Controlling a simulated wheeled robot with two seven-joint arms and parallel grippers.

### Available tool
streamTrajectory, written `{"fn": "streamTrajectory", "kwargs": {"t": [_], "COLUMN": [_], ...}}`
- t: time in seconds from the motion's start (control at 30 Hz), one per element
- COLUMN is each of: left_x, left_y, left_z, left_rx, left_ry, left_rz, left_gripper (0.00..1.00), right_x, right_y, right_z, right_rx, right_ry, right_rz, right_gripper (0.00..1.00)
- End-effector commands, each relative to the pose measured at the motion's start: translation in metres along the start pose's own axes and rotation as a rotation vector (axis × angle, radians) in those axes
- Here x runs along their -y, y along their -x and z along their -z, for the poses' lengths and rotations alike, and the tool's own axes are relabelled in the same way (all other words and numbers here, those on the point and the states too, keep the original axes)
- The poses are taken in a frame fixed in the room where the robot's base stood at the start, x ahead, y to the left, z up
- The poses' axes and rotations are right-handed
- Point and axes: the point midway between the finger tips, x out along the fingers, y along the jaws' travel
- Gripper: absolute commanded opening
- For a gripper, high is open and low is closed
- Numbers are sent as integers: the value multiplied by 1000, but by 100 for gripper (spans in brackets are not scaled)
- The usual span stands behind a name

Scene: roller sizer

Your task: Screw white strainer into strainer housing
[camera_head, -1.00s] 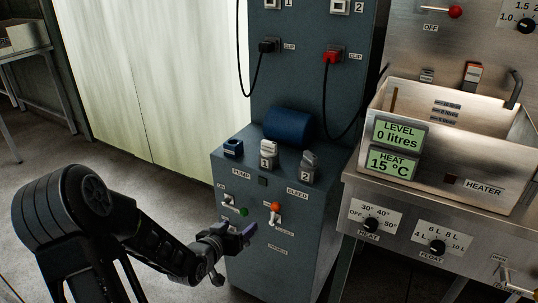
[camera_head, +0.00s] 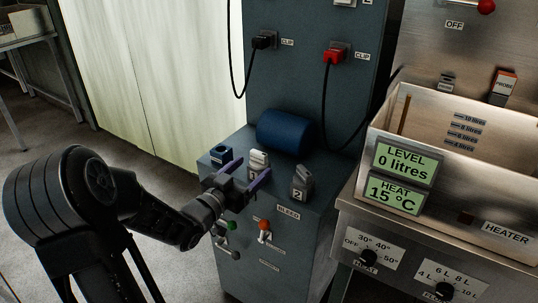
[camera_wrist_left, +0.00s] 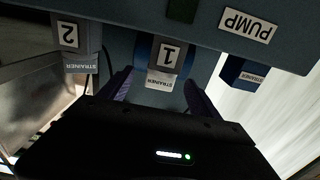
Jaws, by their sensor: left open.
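The white strainer (camera_head: 259,157) stands upright on the cabinet top. In the left wrist view, a holder marked 1 (camera_wrist_left: 168,54) has a STRAINER label below it. A dark blue block (camera_head: 220,153) with an opening in its top stands to its left; it also carries a STRAINER label in the wrist view (camera_wrist_left: 243,76). I cannot tell for sure whether this block is the strainer housing. My left gripper (camera_head: 249,168) is open and empty, its two purple fingers at the front of the white strainer, one on each side. Contact cannot be told. My right gripper is not in view.
A grey strainer marked 2 (camera_head: 301,179) stands to the right. A blue cylinder (camera_head: 285,130) lies behind. Pump and bleed switches (camera_head: 264,230) are on the cabinet front. A steel heater tank (camera_head: 488,226) stands at the right. Black cables hang behind the cabinet top.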

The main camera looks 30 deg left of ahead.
Motion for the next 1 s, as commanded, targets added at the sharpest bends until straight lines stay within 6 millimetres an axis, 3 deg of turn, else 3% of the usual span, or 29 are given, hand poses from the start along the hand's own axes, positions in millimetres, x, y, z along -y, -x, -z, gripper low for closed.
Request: {"fn": "streamTrajectory", "kwargs": {"t": [0.33,0.6,1.0], "left_x": [0,0,1], "left_y": [-1,-25,-32], "left_z": [0,-1,0], "left_rx": [0,0,0], "left_ry": [1,1,1], "left_rz": [0,0,0], "left_gripper": [72,72,72], "right_x": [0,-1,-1], "right_y": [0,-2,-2], "right_z": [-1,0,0], "right_rx": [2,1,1], "right_ry": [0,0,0], "right_rz": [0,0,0], "right_gripper": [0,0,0]}}
